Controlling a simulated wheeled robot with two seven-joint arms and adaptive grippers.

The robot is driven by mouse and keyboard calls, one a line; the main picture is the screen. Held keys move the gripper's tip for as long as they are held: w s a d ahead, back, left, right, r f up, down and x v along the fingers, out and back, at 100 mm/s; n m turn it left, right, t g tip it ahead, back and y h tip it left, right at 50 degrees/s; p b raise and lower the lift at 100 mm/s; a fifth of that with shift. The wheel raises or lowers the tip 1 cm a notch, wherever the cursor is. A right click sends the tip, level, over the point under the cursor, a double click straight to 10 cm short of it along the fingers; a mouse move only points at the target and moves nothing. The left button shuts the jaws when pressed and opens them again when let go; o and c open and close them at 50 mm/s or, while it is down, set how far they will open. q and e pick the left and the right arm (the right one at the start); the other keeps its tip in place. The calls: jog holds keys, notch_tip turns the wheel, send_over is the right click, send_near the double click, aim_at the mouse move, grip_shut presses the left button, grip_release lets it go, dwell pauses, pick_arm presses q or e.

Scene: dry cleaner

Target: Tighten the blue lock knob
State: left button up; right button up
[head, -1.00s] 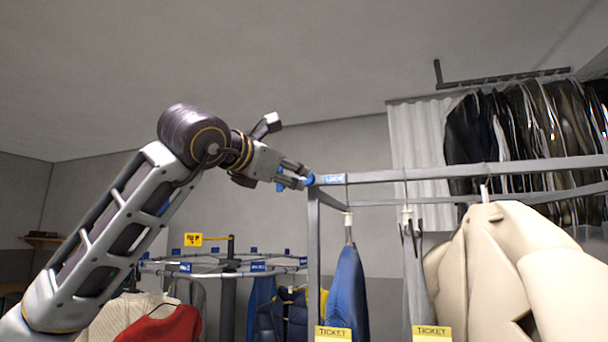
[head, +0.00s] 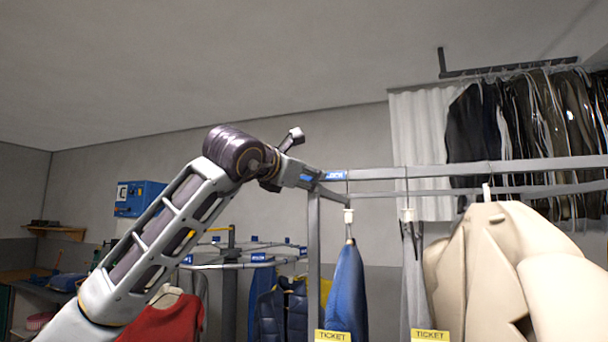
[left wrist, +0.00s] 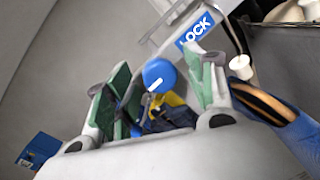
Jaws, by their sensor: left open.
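The round blue lock knob (left wrist: 160,75) with a white mark on its face shows in the left wrist view, beside the blue LOCK label (left wrist: 195,32) on the grey rail. My left gripper (left wrist: 157,80) is open, with its green-padded fingers on either side of the knob. I cannot tell whether either pad touches it. In the head view my left gripper (head: 306,177) is at the left end of the rack's top rail, by the LOCK label (head: 335,175). The knob is mostly hidden there. My right gripper is not in view.
The grey rail (head: 440,171) runs right from the gripper. A blue garment (head: 347,290) and a cream coat (head: 490,260) hang below it. A round rack with clothes (head: 235,265) stands behind. A blue wall box (head: 138,198) is at left. Space above the arm is clear.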

pick_arm(q)
jog(key=c, duration=1)
jog(key=shift+m, duration=0.4)
jog(key=m+y+p, duration=0.1)
jog(key=m, duration=0.4)
jog(key=m+y+p, duration=0.1)
jog(key=m, duration=0.4)
jog(key=m+y+p, duration=0.1)
jog(key=m+y, duration=0.1)
jog(key=m, duration=0.3)
jog(key=shift+d+r+g, duration=0.15)
jog(key=shift+d+g, duration=0.05)
jog(key=shift+g, duration=0.2)
